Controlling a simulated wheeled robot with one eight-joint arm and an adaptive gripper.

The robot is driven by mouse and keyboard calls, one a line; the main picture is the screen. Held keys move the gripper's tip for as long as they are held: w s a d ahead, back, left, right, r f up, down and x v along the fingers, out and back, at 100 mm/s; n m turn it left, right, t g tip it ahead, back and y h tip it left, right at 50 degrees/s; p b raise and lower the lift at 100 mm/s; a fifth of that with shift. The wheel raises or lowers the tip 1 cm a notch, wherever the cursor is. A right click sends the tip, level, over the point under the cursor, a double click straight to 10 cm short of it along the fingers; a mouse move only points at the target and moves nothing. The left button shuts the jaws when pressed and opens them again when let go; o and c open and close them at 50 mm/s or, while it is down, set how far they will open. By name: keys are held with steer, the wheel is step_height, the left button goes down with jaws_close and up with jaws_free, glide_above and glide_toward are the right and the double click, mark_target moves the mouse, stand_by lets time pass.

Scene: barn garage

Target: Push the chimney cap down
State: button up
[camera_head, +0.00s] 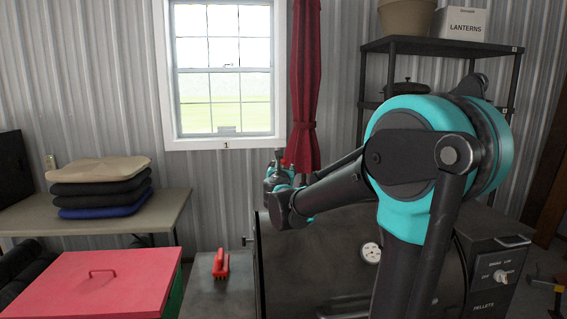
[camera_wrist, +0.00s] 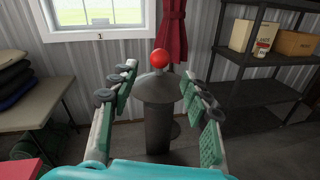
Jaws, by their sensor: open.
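The chimney cap (camera_wrist: 157,86) shows in the wrist view as a grey cone with a red ball knob (camera_wrist: 160,58) on top. It sits over a dark upright chimney pipe (camera_wrist: 158,128). My gripper (camera_wrist: 160,74) is open, with one finger on each side of the cap and pipe in the picture. I see no contact, and the depth between fingers and cap is hard to judge. In the head view my gripper (camera_head: 279,178) is small and partly hidden by my arm. The cap cannot be made out clearly there.
A dark pellet grill (camera_head: 325,255) stands below my arm. A red-lidded box (camera_head: 100,283), a red brush (camera_head: 221,264) and a table with stacked cushions (camera_head: 100,184) are at left. A red curtain (camera_head: 304,80) hangs behind; a shelf (camera_head: 440,47) stands at right.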

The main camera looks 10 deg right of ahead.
mark_target(283, 162)
steer(key=w, duration=0.2)
steer(key=w+d, duration=0.1)
steer(key=w, duration=0.5)
steer(key=shift+d, duration=0.3)
steer(key=shift+c, duration=0.4)
jaws_close()
